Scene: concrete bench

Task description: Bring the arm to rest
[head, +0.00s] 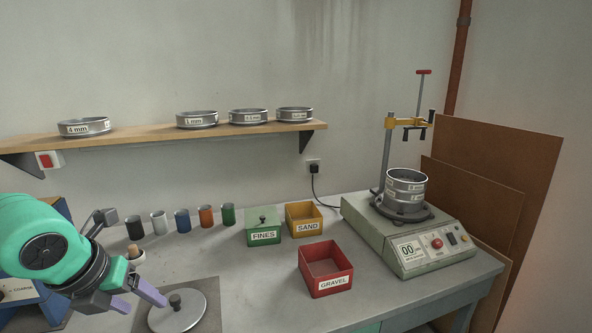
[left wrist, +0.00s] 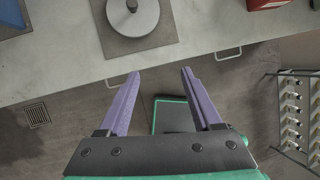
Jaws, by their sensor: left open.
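My left arm comes in from the left in the head view. Its gripper (head: 138,299) has purple fingers and is open and empty. In the left wrist view the open fingers (left wrist: 157,80) point toward the bench's front edge, with the floor behind them. A round metal lid with a dark knob (head: 178,309) lies on a grey mat beside the gripper; the lid also shows in the left wrist view (left wrist: 140,16), ahead of the fingers and apart from them. My right gripper is in neither view.
The bench (head: 240,290) carries several coloured cups (head: 182,220), a green FINES box (head: 264,228), a yellow SAND box (head: 303,219), a red GRAVEL box (head: 325,269) and a shaker with stacked sieves (head: 406,190). More sieves stand on the shelf (head: 160,139). A rack (left wrist: 295,110) stands right of the floor.

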